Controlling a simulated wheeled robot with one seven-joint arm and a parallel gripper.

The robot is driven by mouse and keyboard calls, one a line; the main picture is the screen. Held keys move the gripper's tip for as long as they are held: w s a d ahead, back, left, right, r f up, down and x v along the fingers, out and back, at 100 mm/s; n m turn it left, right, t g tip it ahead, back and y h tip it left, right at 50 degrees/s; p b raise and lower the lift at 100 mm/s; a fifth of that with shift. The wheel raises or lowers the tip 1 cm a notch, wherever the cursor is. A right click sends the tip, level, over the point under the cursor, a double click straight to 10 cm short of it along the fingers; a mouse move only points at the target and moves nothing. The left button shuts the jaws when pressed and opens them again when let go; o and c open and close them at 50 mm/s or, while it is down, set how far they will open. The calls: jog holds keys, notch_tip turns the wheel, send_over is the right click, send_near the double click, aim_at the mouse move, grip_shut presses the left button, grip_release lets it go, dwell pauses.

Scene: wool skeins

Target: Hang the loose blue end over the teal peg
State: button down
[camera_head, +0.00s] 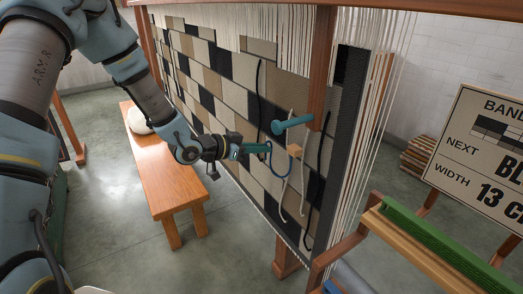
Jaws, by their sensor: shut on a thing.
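The teal peg (293,123) sticks out in front of the woven cloth, with a round flange at its left end; its right end is near the wooden upright. My gripper (266,148) is to the left of the peg and a little below it, shut on the blue end (287,173). The blue strand hangs in a loop below the gripper and rises towards a small wooden block (295,151) under the peg. The strand is not over the peg. The fingertips are small here, and the exact grip point is hard to see.
The loom's checkered cloth (225,95) stands close behind. Cream and black loose strands hang around the peg. A wooden upright (321,65) is just right of the peg. A wooden bench (160,175) stands left, and a sign (490,145) at the right.

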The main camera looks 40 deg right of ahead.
notch_tip(320, 180, up, 20)
jog(key=p, duration=0.8)
jog(key=shift+r+p, duration=0.2)
jog(key=shift+p, duration=0.2)
jog(key=shift+s, duration=0.15)
jog(key=s+b, duration=0.3)
jog(key=s, duration=0.6)
jog(key=shift+a+r, duration=0.25)
jog(key=shift+a, duration=0.05)
jog(key=shift+s, duration=0.1)
jog(key=s+f+b, duration=0.1)
jog(key=s+b, duration=0.3)
jog(key=s, duration=0.5)
jog(key=shift+a+f, duration=0.2)
